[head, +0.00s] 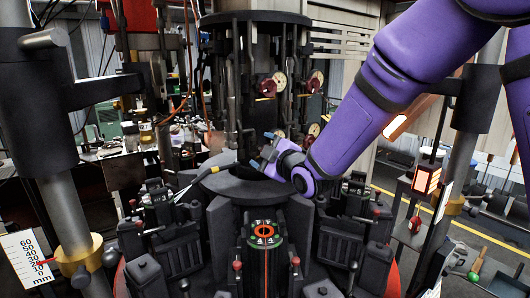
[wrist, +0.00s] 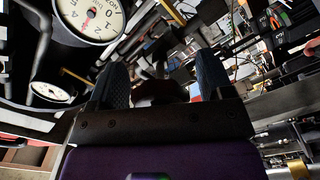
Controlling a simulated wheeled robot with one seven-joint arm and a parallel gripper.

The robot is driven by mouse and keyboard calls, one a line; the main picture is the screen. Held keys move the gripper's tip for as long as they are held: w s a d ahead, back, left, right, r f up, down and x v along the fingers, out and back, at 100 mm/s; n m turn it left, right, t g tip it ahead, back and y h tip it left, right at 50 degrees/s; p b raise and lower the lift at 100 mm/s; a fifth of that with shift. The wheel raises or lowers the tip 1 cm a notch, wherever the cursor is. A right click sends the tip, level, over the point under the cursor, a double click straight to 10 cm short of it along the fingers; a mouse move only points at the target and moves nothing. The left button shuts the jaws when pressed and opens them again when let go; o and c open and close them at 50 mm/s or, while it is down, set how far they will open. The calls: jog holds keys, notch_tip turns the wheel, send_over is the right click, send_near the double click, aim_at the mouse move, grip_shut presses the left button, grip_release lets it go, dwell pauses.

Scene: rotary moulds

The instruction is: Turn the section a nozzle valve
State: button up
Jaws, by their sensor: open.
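Dark red valve handwheels with pale round gauges sit on the black central column in the head view: one at the upper left (head: 266,87), one at the upper right (head: 313,83), and a partly hidden one lower down near my arm. I cannot read which belongs to section A. My gripper (head: 262,150) is below the upper left handwheel, close to the column. In the wrist view my gripper (wrist: 160,78) is open, its two dark fingers apart.
A white gauge (wrist: 91,16) and a second gauge (wrist: 50,92) are left of the fingers in the wrist view. Pipes and rods crowd the column. Below stand black mould blocks (head: 265,236). A grey post (head: 62,205) with a black arm stands at left.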

jog(key=v, duration=1)
jog(key=shift+s+d, duration=0.3)
jog(key=s+d+r+m+g+h, duration=0.2)
jog(key=s+d+m+h, duration=0.15)
jog(key=d, duration=0.35)
jog(key=s+d+r+m+g+h, duration=0.1)
jog(key=s+d+r+m+h, duration=0.1)
jog(key=d+m+h, duration=0.45)
jog(key=s+d+m+g, duration=0.3)
jog(key=s+d+m, duration=0.1)
jog(key=s, duration=0.6)
jog(key=s+d+m+g, duration=0.3)
jog(key=s+d, duration=0.3)
jog(key=s, duration=0.5)
jog(key=shift+r+m+g, duration=0.4)
jog(key=shift+r+m, duration=0.05)
jog(key=shift+m, duration=0.05)
jog(key=shift+d, duration=0.1)
jog(key=shift+c, duration=0.3)
